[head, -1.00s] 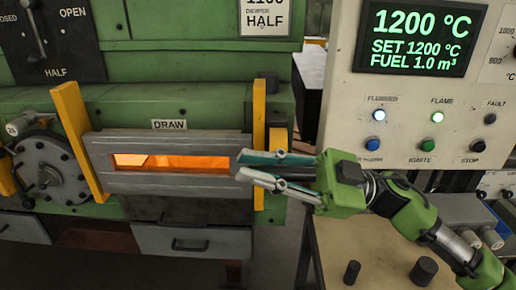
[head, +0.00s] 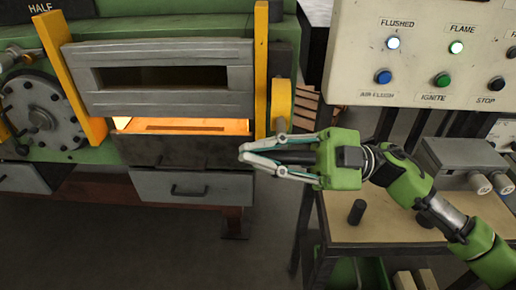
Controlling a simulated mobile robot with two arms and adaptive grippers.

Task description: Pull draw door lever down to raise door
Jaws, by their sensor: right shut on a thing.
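The draw door (head: 160,100) is a grey ribbed slab with a dark slot, between two yellow upright guides. It stands raised, and an orange glowing opening (head: 185,126) shows below its bottom edge. My right gripper (head: 246,153) is right of and below the door, in front of the furnace, with its fingers pointing left. It is shut on the draw door lever (head: 297,157), of which only a dark part shows between the fingers. The rest of the lever is mostly hidden by the gripper. My left gripper is out of view.
A yellow cylinder (head: 280,103) sits right of the door. A grey drawer (head: 190,187) is below the opening. The control panel (head: 425,45) and a side table (head: 385,228) with a black peg (head: 356,212) stand at right. The floor in front is clear.

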